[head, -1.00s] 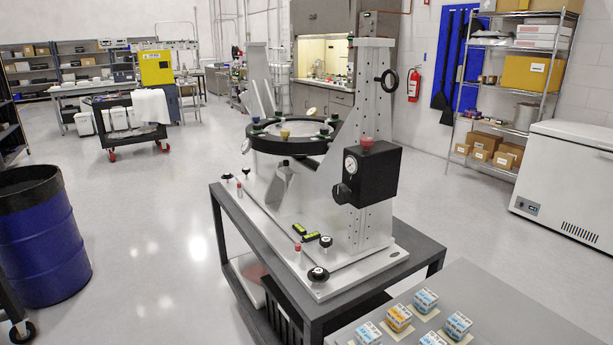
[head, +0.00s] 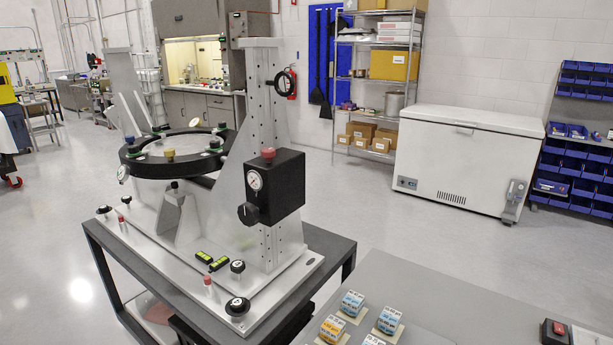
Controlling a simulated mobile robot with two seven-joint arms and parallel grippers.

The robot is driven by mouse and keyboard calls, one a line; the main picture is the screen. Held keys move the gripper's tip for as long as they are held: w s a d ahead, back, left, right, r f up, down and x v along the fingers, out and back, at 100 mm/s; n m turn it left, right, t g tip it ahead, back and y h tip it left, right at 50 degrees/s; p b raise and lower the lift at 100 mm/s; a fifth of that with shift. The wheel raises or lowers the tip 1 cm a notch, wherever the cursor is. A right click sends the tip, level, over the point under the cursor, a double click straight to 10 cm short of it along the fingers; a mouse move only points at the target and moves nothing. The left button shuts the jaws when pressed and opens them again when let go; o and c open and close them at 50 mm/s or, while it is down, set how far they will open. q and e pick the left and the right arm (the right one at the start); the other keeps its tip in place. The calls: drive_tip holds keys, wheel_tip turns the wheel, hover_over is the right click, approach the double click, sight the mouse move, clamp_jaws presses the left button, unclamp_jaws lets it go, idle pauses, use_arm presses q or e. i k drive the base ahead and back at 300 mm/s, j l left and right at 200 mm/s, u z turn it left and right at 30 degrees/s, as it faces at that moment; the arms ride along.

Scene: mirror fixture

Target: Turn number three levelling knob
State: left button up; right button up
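The mirror fixture stands on a dark cart, with a black ring (head: 150,172) holding a round mirror (head: 180,146) on a metal base plate (head: 160,248). Black knobs with white tops sit along the base plate: one at the near corner (head: 238,307), one at the right (head: 238,267) and one at the left (head: 104,212). Their markings are too small to read, so I cannot tell which is number three. Neither of my grippers is in view.
A black box with a gauge (head: 275,188) is mounted on the upright plate. A grey table (head: 440,305) with several small labelled boxes (head: 352,303) stands close at the right of the cart (head: 335,262). A white chest freezer (head: 465,155) stands behind, with open floor between.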

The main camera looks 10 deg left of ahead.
sight(126, 198)
drive_tip(key=i+j+z, duration=0.15)
drive_tip(key=j+z, duration=0.15)
drive_tip(key=j, duration=0.6)
drive_tip(key=j+z, duration=0.35)
drive_tip(key=j, duration=0.6)
drive_tip(key=j+z, duration=0.15)
drive_tip(key=j, duration=2.7)
